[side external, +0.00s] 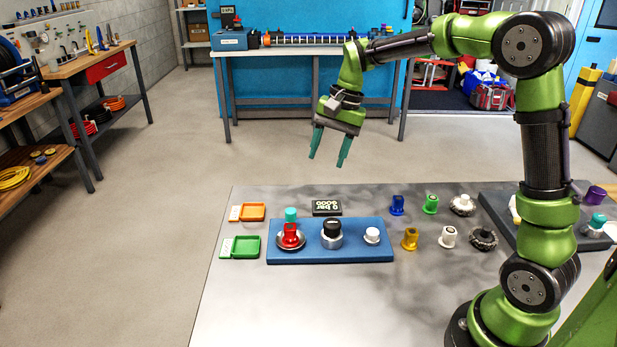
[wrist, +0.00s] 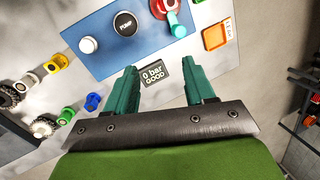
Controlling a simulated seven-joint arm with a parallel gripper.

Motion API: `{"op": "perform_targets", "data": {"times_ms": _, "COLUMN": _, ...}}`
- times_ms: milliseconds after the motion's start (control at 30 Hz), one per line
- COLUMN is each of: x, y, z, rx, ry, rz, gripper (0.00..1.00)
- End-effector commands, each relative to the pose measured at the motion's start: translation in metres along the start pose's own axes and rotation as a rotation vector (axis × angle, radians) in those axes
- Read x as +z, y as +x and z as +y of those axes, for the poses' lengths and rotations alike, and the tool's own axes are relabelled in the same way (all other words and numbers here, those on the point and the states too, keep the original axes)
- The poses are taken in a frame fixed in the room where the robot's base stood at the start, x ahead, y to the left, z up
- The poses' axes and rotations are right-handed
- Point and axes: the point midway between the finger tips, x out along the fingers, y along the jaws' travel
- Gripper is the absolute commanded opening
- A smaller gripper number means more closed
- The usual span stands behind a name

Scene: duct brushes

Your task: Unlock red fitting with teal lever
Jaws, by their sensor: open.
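The red fitting (side external: 290,236) sits in a round metal base at the left end of the blue board (side external: 350,250). The teal lever (side external: 291,214) shows just behind and above the red fitting. In the wrist view the red fitting (wrist: 160,7) is at the top edge, partly cut off, with the teal lever (wrist: 178,25) beside it. My gripper (side external: 328,162) is open and empty, with teal fingers pointing down, raised well above the table and behind the board. In the wrist view my gripper (wrist: 163,82) has its fingers apart, touching nothing.
The board also holds a black-topped pump button (side external: 332,229) and a white knob (side external: 372,235). A sign (side external: 326,208) reading "0 bar GOOD" stands behind it. Orange (side external: 250,212) and green (side external: 243,247) trays lie left. Coloured fittings, including a blue one (side external: 397,205), and brushes (side external: 462,205) stand right.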

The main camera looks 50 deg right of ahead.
Motion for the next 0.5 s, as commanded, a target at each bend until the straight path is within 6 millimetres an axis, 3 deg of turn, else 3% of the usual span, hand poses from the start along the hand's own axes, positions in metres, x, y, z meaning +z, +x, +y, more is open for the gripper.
{"op": "perform_targets", "data": {"times_ms": 100, "x": -0.035, "y": 0.020, "z": -0.017, "rx": 0.042, "ry": 0.196, "rz": -0.077, "gripper": 0.54}}
{"op": "perform_targets", "data": {"times_ms": 200, "x": -0.052, "y": 0.027, "z": -0.029, "rx": 0.065, "ry": 0.347, "rz": -0.127, "gripper": 0.54}}
{"op": "perform_targets", "data": {"times_ms": 400, "x": -0.052, "y": 0.004, "z": -0.049, "rx": 0.070, "ry": 0.546, "rz": -0.178, "gripper": 0.54}}
{"op": "perform_targets", "data": {"times_ms": 500, "x": -0.047, "y": 0.008, "z": -0.047, "rx": 0.089, "ry": 0.592, "rz": -0.198, "gripper": 0.54}}
